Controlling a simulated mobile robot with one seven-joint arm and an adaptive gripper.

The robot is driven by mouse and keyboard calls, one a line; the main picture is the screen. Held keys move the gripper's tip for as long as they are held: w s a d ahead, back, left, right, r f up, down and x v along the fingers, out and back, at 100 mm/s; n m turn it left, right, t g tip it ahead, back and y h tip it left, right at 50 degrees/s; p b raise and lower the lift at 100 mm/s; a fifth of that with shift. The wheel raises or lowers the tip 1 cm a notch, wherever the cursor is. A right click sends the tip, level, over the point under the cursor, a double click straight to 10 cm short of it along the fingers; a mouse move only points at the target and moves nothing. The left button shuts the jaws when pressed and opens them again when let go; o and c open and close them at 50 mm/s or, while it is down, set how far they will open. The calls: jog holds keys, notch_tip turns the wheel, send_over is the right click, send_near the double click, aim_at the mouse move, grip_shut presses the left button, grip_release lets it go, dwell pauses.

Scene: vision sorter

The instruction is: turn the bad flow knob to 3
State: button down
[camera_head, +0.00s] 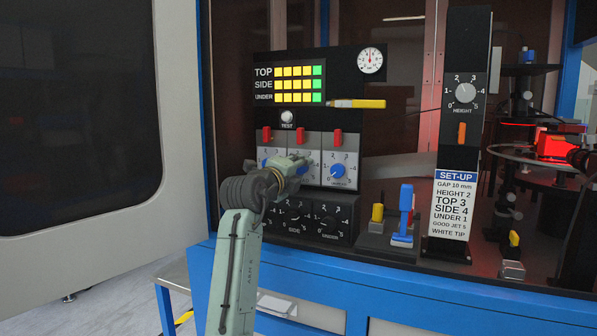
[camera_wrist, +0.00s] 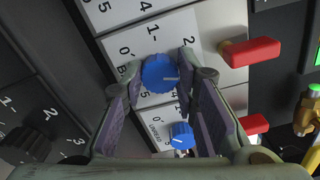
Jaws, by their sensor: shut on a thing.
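My gripper (camera_head: 297,168) is shut on a blue knob (camera_wrist: 160,73) on the white dial panel, one finger on each side. In the head view my gripper hides most of this middle dial. The dial's label is too small to read surely. Another blue knob (camera_head: 337,171) is on the dial to the right and shows below the held one in the wrist view (camera_wrist: 182,135).
Red levers (camera_head: 337,137) stick out above the dials. Black knobs (camera_head: 328,224) sit on the panel below. A yellow pencil-shaped piece (camera_head: 357,104) juts out at upper right. A set-up card (camera_head: 455,205) reads TOP 3, SIDE 4, UNDER 1, GOOD JET 5.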

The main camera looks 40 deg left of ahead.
jog(key=shift+m, duration=0.9)
jog(key=c, duration=1.3)
grip_release()
jog(key=shift+s, duration=0.15)
jog(key=v, duration=1.1)
jog(key=shift+s+d, duration=0.2)
jog(key=shift+s, duration=0.2)
